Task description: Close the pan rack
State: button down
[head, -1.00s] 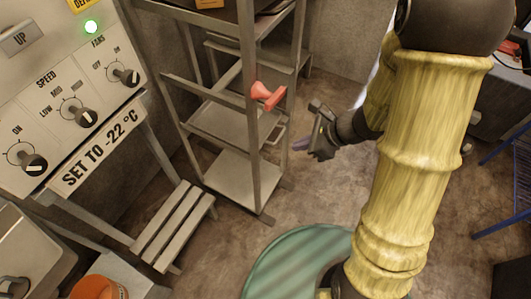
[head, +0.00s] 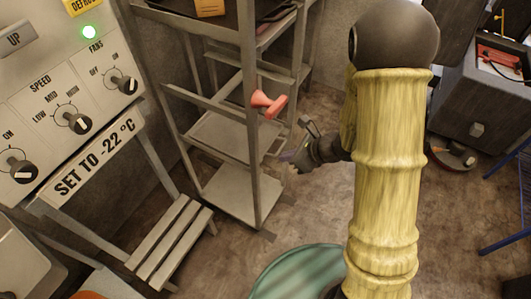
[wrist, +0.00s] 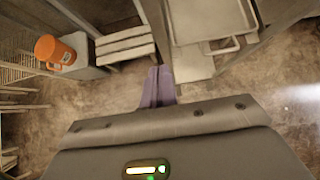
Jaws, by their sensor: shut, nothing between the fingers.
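The pan rack (head: 248,150) is a tall grey metal frame with several open shelves, left of centre in the head view. A red knob-like handle (head: 267,103) sticks out from its front right post. A flat bar (head: 200,100) crosses the rack's side toward that post. My gripper (head: 291,157) is just right of the rack, below the red handle, and looks apart from it. In the wrist view its purple fingers (wrist: 158,87) are together and empty, beside the rack's lower shelf (wrist: 195,62). The red handle is not seen in the wrist view.
A slatted step (head: 178,238) stands left of the rack. A control panel (head: 65,110) fills the left side. An orange container (wrist: 55,50) shows in the wrist view. A dark cabinet (head: 465,100) stands at right. The floor between rack and cabinet is mostly clear.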

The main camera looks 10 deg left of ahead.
aim_at(257, 154)
jog(key=shift+w+a+f+p, duration=0.15)
jog(key=shift+w+a+f, duration=0.4)
jog(key=shift+a, duration=0.55)
jog(key=shift+w+a+f+p, duration=0.1)
jog(key=shift+w+a+f, duration=0.45)
jog(key=shift+a, duration=0.6)
jog(key=shift+w+a+f+p, duration=0.15)
jog(key=shift+w+a+f, duration=0.4)
jog(key=shift+a, duration=0.55)
